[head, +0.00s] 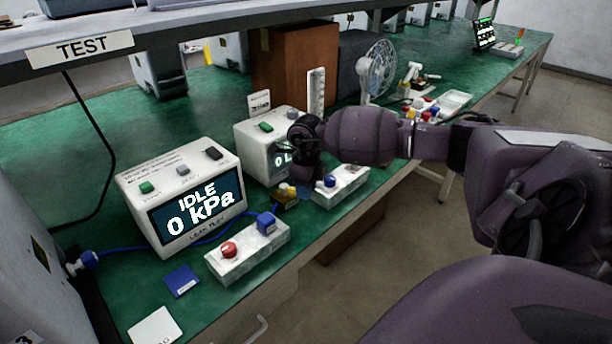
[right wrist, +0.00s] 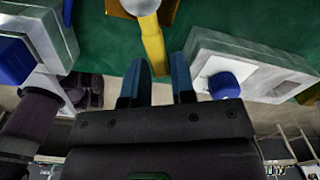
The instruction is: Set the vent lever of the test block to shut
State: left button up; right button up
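A yellow lever (right wrist: 152,48) points from a round silver hub (right wrist: 139,5) on a brass-coloured block toward my right gripper (right wrist: 160,68) in the right wrist view. The gripper is open, with two blue fingertips. The lever's free end lies between or just above the fingertips; I cannot tell whether they touch it. In the head view the brass-coloured block (head: 284,198) is small and partly hidden by my right gripper (head: 301,190), which points down beside it. The lever's setting is not readable. My left gripper is not in view.
A tester (head: 178,172) reads IDLE, 0 kPa. A grey block (head: 222,266) with a red knob (head: 229,249) and blue cube (head: 266,222) stands in front. Another grey block with a blue knob (right wrist: 224,85) is close right of the fingers.

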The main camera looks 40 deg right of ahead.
jog(key=o, duration=0.3)
jog(key=shift+r, duration=0.1)
notch_tip(320, 180, up, 11)
jog(key=p, duration=0.1)
jog(key=shift+f, duration=0.2)
dwell(0.3)
